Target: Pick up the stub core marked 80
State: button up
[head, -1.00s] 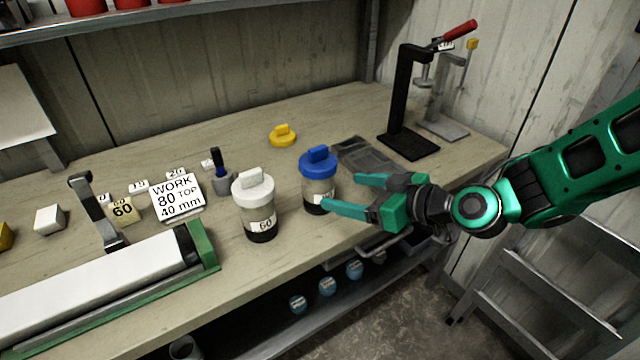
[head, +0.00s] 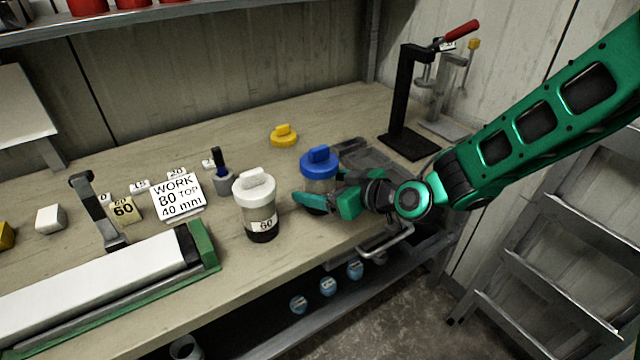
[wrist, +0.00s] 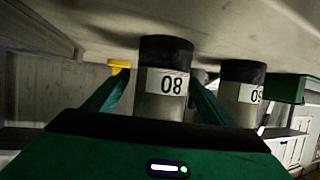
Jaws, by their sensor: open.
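The stub core marked 80 (wrist: 172,82) appears upside down in the wrist view, with its label facing my gripper. In the wrist view, gaps show beside the core, though contact is hard to judge.
A yellow cap (head: 283,136) lies behind on the bench (head: 230,145). A sign (head: 177,197) reading "WORK 80 TOP 40 mm" and a long green tray (head: 207,245) are at left. A black stand (head: 402,105) is at back right.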

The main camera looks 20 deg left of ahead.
jog(key=shift+r, duration=0.1)
jog(key=c, duration=1.7)
